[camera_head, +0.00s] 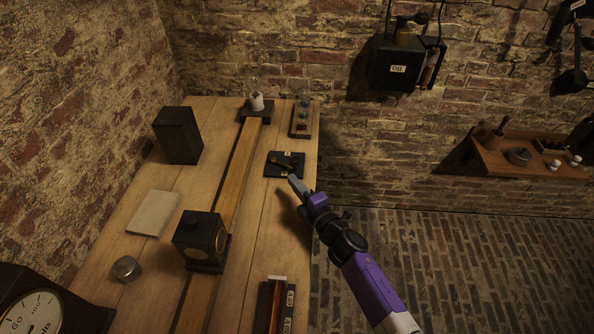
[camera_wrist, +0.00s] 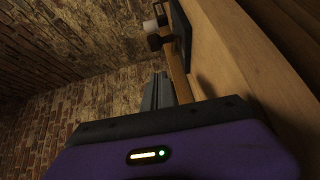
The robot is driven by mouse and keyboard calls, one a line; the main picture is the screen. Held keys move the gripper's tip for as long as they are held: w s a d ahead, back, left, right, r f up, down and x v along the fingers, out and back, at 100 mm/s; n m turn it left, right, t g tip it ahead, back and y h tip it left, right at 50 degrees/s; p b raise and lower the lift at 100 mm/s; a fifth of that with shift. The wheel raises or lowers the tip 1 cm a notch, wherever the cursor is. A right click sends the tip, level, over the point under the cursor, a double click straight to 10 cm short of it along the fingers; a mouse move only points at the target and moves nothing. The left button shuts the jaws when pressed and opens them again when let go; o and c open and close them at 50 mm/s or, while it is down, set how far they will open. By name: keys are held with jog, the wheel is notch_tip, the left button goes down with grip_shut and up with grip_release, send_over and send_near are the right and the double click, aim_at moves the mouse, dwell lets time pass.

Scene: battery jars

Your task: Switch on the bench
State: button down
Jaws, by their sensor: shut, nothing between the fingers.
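A black switch plate (camera_head: 285,164) with small pale labels and a dark lever lies flat near the right edge of the wooden bench (camera_head: 140,255). I cannot tell from this view which label the lever points to. My gripper (camera_head: 293,180) is shut and empty, its tips at the near side of the plate. I cannot tell whether they touch the lever. In the wrist view my gripper's grey fingers (camera_wrist: 158,90) are together, below a dark plate (camera_wrist: 181,30) with a dark knob and a pale knob beside it.
A lamp (camera_head: 257,102) on a black base and a tray of small jars (camera_head: 301,119) stand behind the switch. A black meter box (camera_head: 200,240), dark block (camera_head: 178,135), and a labelled black holder (camera_head: 275,305) stand on the bench. An oil box (camera_head: 397,69) hangs on the brick wall.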

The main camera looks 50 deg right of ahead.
jog(key=w+d+p, duration=0.1)
jog(key=w+d, duration=0.1)
jog(key=shift+w+d, duration=0.15)
jog(key=shift+d, duration=0.25)
jog(key=shift+w+d+f, duration=0.1)
jog(key=shift+w+d, duration=0.15)
jog(key=shift+d, duration=0.2)
